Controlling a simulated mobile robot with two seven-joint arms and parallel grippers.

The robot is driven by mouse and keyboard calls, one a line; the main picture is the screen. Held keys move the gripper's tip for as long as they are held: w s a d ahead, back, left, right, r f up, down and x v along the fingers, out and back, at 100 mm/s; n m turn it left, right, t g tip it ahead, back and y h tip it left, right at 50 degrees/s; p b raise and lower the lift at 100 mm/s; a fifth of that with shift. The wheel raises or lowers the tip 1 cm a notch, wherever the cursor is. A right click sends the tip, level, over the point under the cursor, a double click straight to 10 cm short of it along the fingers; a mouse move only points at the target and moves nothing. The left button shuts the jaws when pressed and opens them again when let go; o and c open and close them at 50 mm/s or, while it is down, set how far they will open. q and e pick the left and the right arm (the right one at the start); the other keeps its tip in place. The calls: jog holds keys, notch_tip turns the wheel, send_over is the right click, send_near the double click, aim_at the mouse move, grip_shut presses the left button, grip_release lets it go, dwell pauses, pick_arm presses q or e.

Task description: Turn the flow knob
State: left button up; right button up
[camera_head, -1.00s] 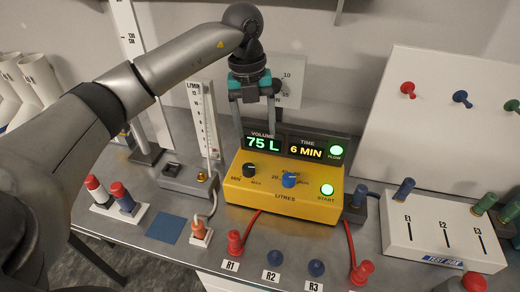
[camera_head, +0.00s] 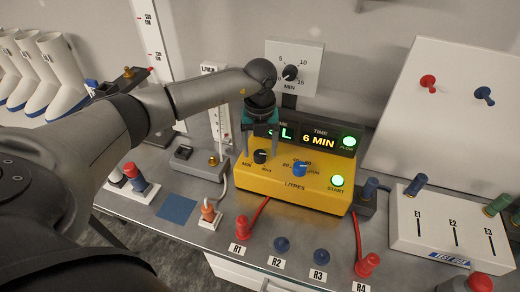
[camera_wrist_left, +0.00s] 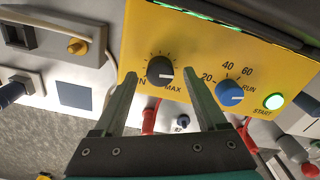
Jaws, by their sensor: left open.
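The yellow pump box (camera_head: 290,187) stands on the bench. Its black knob (camera_head: 260,156), marked MIN and MAX, is on the left of the front panel; it also shows in the left wrist view (camera_wrist_left: 160,70). A blue knob (camera_head: 300,169) sits to its right. My left gripper (camera_head: 260,146) is open just above and in front of the black knob. In the left wrist view the two fingertips (camera_wrist_left: 160,78) point at the panel, one on each side of the black knob, with nothing held. Whether they touch it I cannot tell. My right gripper is not in view.
A lit TIME display (camera_head: 319,141) reads 6 MIN behind the panel; my gripper partly covers the volume display. The green START button (camera_head: 337,180) is lit.

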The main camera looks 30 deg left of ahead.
pick_arm(q)
jog(key=shift+f, duration=0.55)
grip_shut()
